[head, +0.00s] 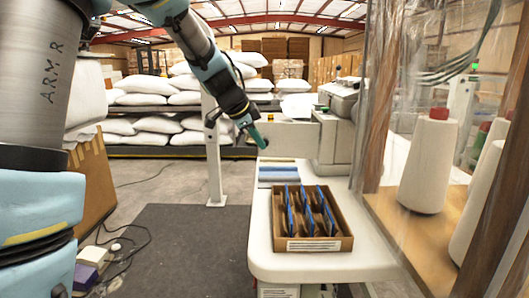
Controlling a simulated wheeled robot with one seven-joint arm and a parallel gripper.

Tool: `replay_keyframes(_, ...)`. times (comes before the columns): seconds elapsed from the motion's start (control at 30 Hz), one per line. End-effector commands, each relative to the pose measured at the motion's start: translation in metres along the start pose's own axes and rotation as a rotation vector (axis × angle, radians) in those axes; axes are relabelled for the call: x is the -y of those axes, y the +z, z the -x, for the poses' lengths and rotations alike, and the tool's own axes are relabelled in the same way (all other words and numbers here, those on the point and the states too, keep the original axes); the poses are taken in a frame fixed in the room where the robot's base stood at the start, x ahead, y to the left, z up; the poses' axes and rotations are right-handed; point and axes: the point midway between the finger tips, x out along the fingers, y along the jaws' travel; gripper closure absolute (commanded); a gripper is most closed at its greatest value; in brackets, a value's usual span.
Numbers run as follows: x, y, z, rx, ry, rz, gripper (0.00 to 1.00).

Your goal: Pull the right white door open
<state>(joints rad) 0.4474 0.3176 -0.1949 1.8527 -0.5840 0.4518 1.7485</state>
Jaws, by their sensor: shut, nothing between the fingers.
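No white door can be made out in the head view. My arm reaches in from the upper left, and my gripper (259,138) hangs above the far left part of the white table. Its teal fingertips are together, with nothing held in them. A white post (214,165) stands just left of the gripper, behind it.
The white table (262,262) carries a cardboard tray (347,243) of blue-tipped dividers and a sewing machine (335,140). Thread cones (428,165) stand right, behind clear plastic.

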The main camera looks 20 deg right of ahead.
Motion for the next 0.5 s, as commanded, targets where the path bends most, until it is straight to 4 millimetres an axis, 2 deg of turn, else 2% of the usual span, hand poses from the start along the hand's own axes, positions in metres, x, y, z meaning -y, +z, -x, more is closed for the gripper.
replay_keyframes(0.33,0.0,0.0,0.002,0.0,-0.001,0.0,1.0)
replay_keyframes(0.5,0.001,0.0,0.019,-0.001,-0.005,0.0,1.0)
